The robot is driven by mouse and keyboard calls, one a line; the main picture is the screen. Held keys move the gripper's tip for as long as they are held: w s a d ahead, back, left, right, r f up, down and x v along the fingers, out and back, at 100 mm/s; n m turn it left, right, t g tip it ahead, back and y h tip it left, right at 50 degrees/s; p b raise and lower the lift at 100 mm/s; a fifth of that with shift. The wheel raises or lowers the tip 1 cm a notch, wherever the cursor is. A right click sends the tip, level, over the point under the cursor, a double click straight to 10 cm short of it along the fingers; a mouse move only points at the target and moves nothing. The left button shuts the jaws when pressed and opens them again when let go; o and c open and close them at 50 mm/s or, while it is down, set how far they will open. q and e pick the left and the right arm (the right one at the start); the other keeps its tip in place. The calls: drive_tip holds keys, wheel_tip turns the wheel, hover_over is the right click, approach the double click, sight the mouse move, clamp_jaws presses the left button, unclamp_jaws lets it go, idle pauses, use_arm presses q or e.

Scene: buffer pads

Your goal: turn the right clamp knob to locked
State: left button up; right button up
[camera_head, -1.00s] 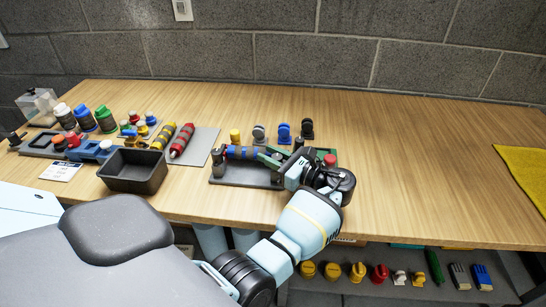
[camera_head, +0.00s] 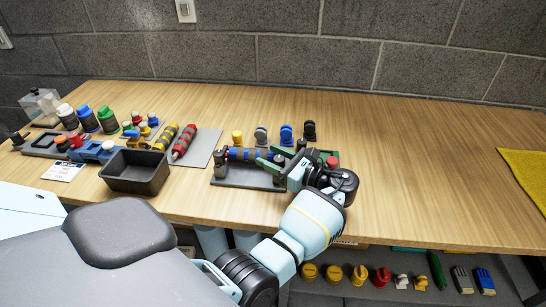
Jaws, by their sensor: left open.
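The clamp fixture is a dark grey base (camera_head: 240,179) on the bench, holding a blue and red banded roller (camera_head: 247,154). A dark grey knob post (camera_head: 220,160) stands at its left end. A red knob (camera_head: 332,161) shows at its right end, just behind my left gripper's body. My left gripper (camera_head: 272,158) has green fingers pointing left, open over the right part of the fixture near the roller. My wrist hides much of the fixture's right end, so I cannot tell which way the right clamp knob is turned. My right gripper is out of view.
Yellow, grey, blue and black small parts (camera_head: 286,134) stand behind the fixture. A black bin (camera_head: 136,171) and a pad with two banded rollers (camera_head: 200,150) lie to the left. The bench right of my arm is clear up to a yellow cloth (camera_head: 526,168).

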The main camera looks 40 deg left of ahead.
use_arm(q)
drive_tip(key=d, duration=0.2)
drive_tip(key=d+b, duration=0.1)
drive_tip(key=d, duration=0.4)
drive_tip(key=shift+w, duration=0.35)
drive_tip(key=shift+d, duration=0.4)
